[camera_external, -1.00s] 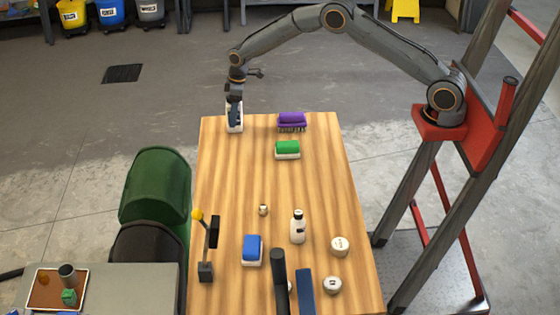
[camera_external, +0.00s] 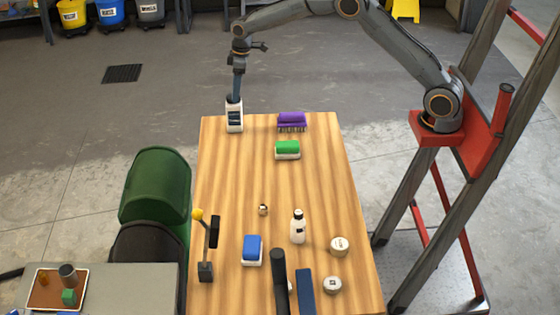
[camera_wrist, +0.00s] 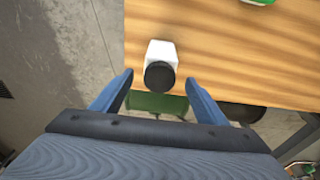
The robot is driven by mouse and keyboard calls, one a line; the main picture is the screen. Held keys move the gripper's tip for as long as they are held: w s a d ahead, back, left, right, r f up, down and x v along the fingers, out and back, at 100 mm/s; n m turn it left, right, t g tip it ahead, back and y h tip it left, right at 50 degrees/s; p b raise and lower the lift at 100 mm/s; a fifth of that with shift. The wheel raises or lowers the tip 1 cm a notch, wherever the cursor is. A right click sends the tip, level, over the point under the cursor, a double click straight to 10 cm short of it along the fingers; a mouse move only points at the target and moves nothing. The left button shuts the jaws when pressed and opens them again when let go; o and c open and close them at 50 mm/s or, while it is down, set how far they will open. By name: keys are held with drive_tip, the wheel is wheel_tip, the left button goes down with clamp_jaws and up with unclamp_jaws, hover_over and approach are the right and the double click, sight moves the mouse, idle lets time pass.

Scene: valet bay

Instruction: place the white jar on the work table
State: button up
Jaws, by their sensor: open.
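The white jar (camera_external: 234,118) has a dark lid and a dark label and stands upright on the far left corner of the wooden work table (camera_external: 225,185). In the wrist view the jar (camera_wrist: 164,51) shows from above with its black lid, close to the table edge. My gripper (camera_external: 235,94) is just above the jar in the external view. In the wrist view its two blue fingers (camera_wrist: 158,84) are spread apart on either side of the lid, with a gap to each side. Nothing is held between them.
A purple brush (camera_external: 291,121) and a green-topped block (camera_external: 287,149) lie right of the jar. Nearer are a blue brush (camera_external: 252,248), a white bottle (camera_external: 298,227) and round tins (camera_external: 340,245). The table's middle left is clear.

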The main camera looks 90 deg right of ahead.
drive_tip(key=shift+r, duration=0.5)
drive_tip(key=shift+s+a, duration=0.1)
drive_tip(key=shift+a, duration=0.05)
drive_tip(key=s+a, duration=0.6)
drive_tip(key=a, duration=0.7)
drive_tip(key=s+a+f, duration=0.1)
drive_tip(key=s+a, duration=0.5)
drive_tip(key=s, duration=0.4)
drive_tip(key=s+a+f+g, duration=0.1)
drive_tip(key=s+a, duration=0.6)
drive_tip(key=s, duration=0.3)
drive_tip(key=s+a+f, duration=0.1)
drive_tip(key=s+a, duration=0.6)
drive_tip(key=s, duration=0.2)
drive_tip(key=shift+s, duration=0.4)
